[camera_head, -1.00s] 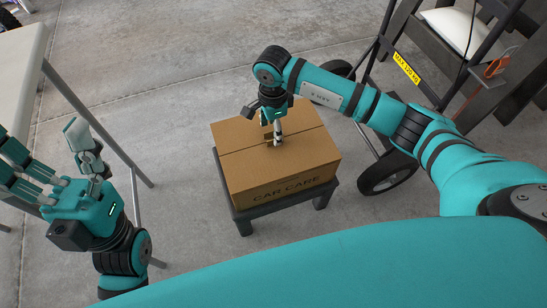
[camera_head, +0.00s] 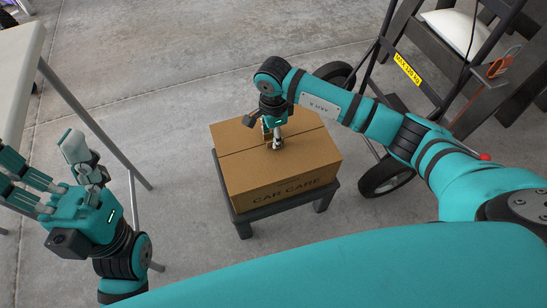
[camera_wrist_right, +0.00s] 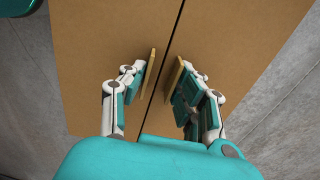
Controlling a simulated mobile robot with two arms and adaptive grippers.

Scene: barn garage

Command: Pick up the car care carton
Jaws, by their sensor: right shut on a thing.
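The car care carton (camera_head: 285,187) is a brown box with dark "CAR CARE" lettering on its near side. It sits on a low dark stool (camera_head: 292,205). My right gripper (camera_head: 275,142) is at the middle of the carton's top and is shut on it. In the right wrist view the carton (camera_wrist_right: 105,35) fills most of the picture, with a dark seam across its top. There the right gripper's fingers (camera_wrist_right: 162,78) stand on either side of the seam, with tan upright pieces at their inner faces. My left gripper (camera_head: 55,170) is open and empty at the left, away from the carton.
A light-topped table (camera_head: 18,62) with metal legs stands at the left. A wheeled cart (camera_head: 388,172) with a yellow label stands close to the carton's right, under my right arm. The concrete floor (camera_head: 190,80) behind the carton is clear.

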